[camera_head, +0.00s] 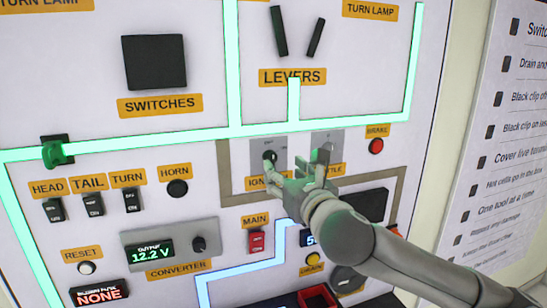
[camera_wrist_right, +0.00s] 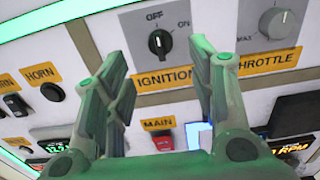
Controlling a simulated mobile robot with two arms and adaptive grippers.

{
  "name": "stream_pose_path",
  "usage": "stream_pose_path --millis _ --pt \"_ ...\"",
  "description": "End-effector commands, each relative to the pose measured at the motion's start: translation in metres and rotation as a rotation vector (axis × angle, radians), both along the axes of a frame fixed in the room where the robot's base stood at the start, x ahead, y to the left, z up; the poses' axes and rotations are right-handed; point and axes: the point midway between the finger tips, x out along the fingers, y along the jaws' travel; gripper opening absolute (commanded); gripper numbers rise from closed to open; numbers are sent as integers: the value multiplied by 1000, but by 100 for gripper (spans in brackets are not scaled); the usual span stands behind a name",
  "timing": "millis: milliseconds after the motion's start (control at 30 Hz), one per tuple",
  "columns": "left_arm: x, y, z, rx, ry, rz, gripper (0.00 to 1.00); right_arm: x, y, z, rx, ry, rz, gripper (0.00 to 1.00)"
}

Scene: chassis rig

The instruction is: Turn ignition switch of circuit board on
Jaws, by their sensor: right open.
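The ignition switch (camera_head: 269,157) is a black round knob on a grey plate, above a partly covered yellow IGNITION label. In the right wrist view the knob (camera_wrist_right: 160,42) shows fully, with OFF printed above it and ON to its upper right; its pale mark appears to point up towards OFF. My right gripper (camera_head: 305,174) is open and empty, just right of and below the knob in the head view. In the right wrist view its fingers (camera_wrist_right: 155,58) stand apart on either side below the knob, with no visible contact. My left gripper is not in view.
The throttle knob (camera_wrist_right: 277,22) is right of the ignition plate, partly hidden by my gripper in the head view. The red MAIN switch (camera_head: 256,242) is below. HORN (camera_head: 177,188) and the converter (camera_head: 170,246) lie left. A checklist (camera_head: 500,150) hangs at right.

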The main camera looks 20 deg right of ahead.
Motion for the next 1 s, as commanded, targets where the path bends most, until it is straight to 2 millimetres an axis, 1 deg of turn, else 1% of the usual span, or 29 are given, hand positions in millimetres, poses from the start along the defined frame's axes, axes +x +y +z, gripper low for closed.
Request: stream_pose_path --millis 33,200,400,500,667,933,1000 --pt "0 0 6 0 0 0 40 10 0 3 3 2 -1 52" --pt "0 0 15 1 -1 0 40 38 1 3 4 2 -1 52" --pt "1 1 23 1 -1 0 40 65 2 2 3 2 -1 52" --pt "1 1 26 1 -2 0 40 73 3 1 3 1 -1 52" --pt "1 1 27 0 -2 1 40 79 3 0 2 0 0 52" --pt "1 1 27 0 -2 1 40 79 3 0 2 0 0 52" --pt "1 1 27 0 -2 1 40 79 3 0 2 0 0 43"
